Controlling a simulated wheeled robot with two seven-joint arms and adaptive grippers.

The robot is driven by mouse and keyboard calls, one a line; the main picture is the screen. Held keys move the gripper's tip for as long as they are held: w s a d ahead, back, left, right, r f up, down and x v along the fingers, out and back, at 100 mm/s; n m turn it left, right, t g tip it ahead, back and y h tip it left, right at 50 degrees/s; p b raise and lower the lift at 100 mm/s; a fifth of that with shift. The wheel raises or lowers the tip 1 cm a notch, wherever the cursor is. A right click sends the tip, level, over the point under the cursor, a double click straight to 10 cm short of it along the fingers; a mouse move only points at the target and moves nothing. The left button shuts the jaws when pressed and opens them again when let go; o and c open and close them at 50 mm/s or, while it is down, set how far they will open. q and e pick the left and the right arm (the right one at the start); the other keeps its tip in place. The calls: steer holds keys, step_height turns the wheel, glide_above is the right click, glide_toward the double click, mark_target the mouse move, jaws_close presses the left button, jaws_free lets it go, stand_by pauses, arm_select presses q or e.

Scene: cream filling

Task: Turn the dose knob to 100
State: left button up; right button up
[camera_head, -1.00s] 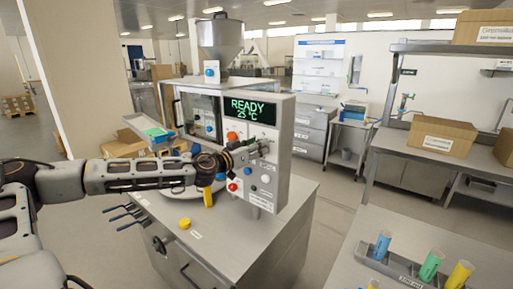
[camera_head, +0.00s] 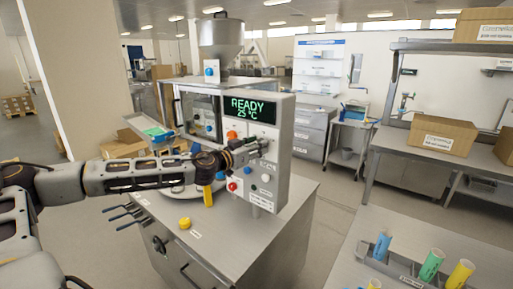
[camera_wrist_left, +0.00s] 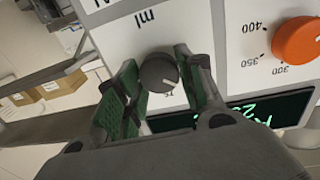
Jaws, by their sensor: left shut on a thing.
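The filling machine's panel (camera_head: 270,190) faces me, and its green display (camera_head: 254,110) reads "READY 25 °C". My left gripper (camera_head: 262,145) reaches in from the left to the right part of the panel, below the display. In the left wrist view, my left gripper (camera_wrist_left: 158,88) has its green-padded fingers on either side of a dark grey round dose knob (camera_wrist_left: 158,72) and is shut on it. The knob has a white pointer line, and "ml" is printed beside it. Most of the scale is hidden by the fingers. My right gripper is not in view.
An orange knob (camera_head: 232,135) with a scale sits beside the dose knob, and it also shows in the left wrist view (camera_wrist_left: 298,40). Red (camera_head: 232,186), blue and white buttons lie lower on the panel. A rack with colored cylinders (camera_head: 405,272) stands on the right bench.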

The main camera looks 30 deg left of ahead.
arm_select(q)
steer(key=m+b, duration=0.1)
steer(key=m, duration=0.6)
steer(key=m+y+b, duration=0.1)
steer(key=m+b, duration=0.1)
steer(key=m, duration=0.5)
steer(key=m+y+b, duration=0.1)
steer(key=m, duration=0.5)
steer(key=shift+d+m, duration=0.25)
steer(key=shift+m, duration=0.15)
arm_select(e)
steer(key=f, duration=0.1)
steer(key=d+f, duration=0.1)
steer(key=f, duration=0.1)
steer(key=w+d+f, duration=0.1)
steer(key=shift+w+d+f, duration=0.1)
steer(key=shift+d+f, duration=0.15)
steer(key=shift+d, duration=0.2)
arm_select(q)
steer(key=shift+f, duration=0.1)
steer(key=o, duration=0.9)
steer(key=shift+o, duration=0.6)
